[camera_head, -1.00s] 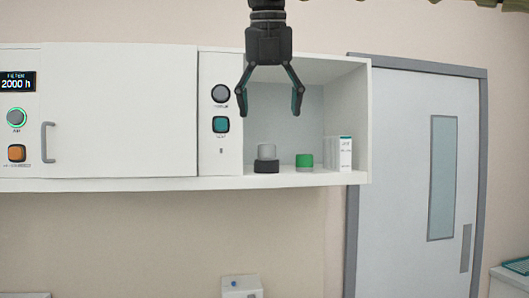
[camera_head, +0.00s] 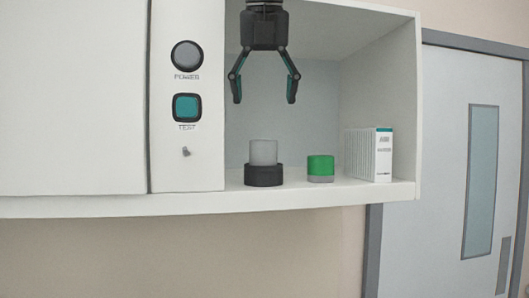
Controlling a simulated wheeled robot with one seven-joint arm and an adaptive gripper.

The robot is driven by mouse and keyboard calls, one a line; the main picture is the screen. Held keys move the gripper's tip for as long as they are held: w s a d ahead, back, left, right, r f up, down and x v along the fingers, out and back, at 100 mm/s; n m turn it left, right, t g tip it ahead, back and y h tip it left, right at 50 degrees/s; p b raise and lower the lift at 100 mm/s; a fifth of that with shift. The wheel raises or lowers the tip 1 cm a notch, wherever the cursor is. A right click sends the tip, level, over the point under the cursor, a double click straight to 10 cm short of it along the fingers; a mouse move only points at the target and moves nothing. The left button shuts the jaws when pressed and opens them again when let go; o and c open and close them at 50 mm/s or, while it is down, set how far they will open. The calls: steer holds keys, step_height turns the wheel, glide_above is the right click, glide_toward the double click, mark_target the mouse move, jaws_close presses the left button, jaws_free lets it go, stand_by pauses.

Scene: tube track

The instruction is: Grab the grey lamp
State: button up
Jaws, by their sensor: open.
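The grey lamp (camera_head: 263,153) is a pale grey cylinder on a wider black base (camera_head: 263,175). It stands upright on the shelf of the open cabinet bay, near its left wall. My gripper (camera_head: 264,91) hangs from above with its fingers pointing down and spread apart. It is open and empty. In the picture its fingertips are above the lamp, with a gap between them and the lamp's top. How far they are from it in depth I cannot tell.
A green lamp with a grey base (camera_head: 320,168) stands just right of the grey lamp. A white ribbed box (camera_head: 369,155) stands further right. The shelf's front edge (camera_head: 310,197) runs below them. A panel with buttons (camera_head: 187,107) is on the left; a door (camera_head: 450,170) is at right.

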mark_target(264, 145)
steer(key=x, duration=0.2)
steer(key=p+x, duration=0.1)
steer(key=x, duration=0.1)
steer(key=w+x, duration=0.1)
steer(key=x, duration=0.1)
steer(key=shift+w+r+p, duration=0.1)
steer(key=shift+r+p, duration=0.2)
steer(key=shift+p, duration=0.05)
steer(key=shift+w+f, duration=0.25)
steer(key=shift+f, duration=0.05)
steer(key=shift+f+p, duration=0.45)
steer(key=shift+p, duration=0.25)
steer(key=p+x, duration=0.2)
steer(key=x, duration=0.2)
steer(key=shift+f, duration=0.2)
steer(key=shift+c, duration=0.4)
steer(key=c, duration=1.1)
